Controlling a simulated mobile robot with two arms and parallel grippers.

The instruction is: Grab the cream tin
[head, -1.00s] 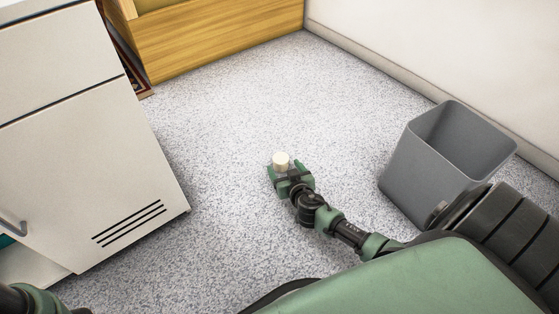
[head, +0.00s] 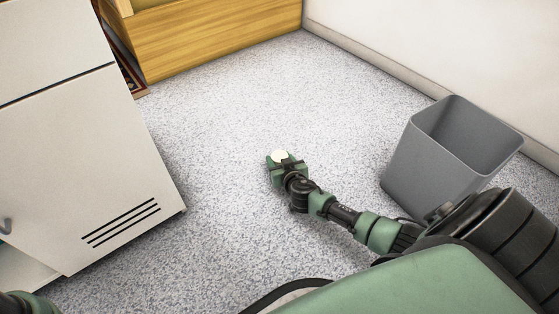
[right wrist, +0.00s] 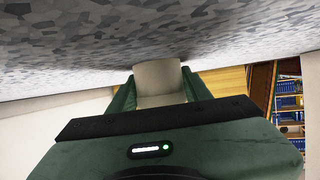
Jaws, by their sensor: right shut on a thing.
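The cream tin (head: 280,155) is a small pale cylinder, seen near the middle of the head view over the speckled floor. My right gripper (head: 279,162) is shut on it, with a green finger on either side. In the right wrist view the tin (right wrist: 158,78) sits between the two fingers of the right gripper (right wrist: 160,90). The head view does not clearly show whether the tin touches the floor. At the lower left corner of the head view a green and dark part of my left arm shows, but its gripper does not.
A grey bin (head: 440,155) stands to the right, near the pale wall (head: 450,50). A white cabinet (head: 85,150) with vent slots stands at the left. A wooden box-like piece (head: 215,40) is at the back. The speckled floor (head: 220,110) between them is clear.

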